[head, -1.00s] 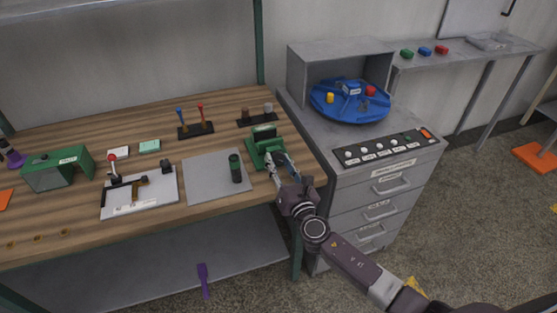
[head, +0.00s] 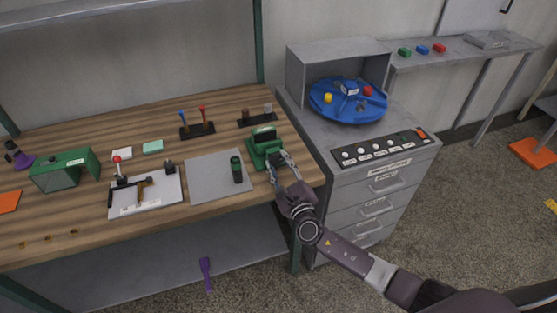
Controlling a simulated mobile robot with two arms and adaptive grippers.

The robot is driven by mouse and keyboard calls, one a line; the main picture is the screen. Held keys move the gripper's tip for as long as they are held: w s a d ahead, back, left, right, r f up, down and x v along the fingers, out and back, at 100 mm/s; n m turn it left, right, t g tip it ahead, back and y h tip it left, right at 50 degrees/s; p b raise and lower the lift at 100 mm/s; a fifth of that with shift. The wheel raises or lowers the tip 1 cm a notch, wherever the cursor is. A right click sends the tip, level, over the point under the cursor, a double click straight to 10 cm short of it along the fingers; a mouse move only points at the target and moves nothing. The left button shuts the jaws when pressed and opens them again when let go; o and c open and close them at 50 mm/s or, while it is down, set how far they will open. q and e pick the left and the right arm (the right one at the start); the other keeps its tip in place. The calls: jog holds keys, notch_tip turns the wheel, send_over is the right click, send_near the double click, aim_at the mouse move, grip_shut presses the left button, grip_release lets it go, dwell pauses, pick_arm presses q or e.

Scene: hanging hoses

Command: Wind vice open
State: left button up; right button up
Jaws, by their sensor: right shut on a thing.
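The green vice (head: 264,146) sits on the right end of the wooden workbench, near its right edge. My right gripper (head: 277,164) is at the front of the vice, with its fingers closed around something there. That is likely the vice handle, but the fingers hide most of it. How far apart the vice jaws stand is too small to tell. My left gripper is out of view.
A grey mat (head: 218,182) with a dark green cylinder (head: 237,169) lies left of the vice. A white board (head: 145,203) with a hammer is further left. A grey drawer cabinet (head: 378,212) with a blue turntable (head: 345,108) stands right of the bench (head: 70,217).

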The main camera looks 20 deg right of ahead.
jog(key=n+p, duration=0.3)
jog(key=n, duration=0.3)
jog(key=shift+r+n, duration=0.1)
jog(key=shift+n, duration=0.2)
jog(key=n+p, duration=0.2)
jog(key=n, duration=0.3)
jog(key=shift+p, duration=0.3)
jog(key=shift+n, duration=0.4)
jog(key=o, duration=1.2)
jog(key=shift+d, duration=0.1)
jog(key=shift+c, duration=0.2)
jog(key=shift+s, duration=0.1)
jog(key=s, duration=1.2)
jog(key=shift+d, duration=0.2)
jog(key=shift+w, duration=0.1)
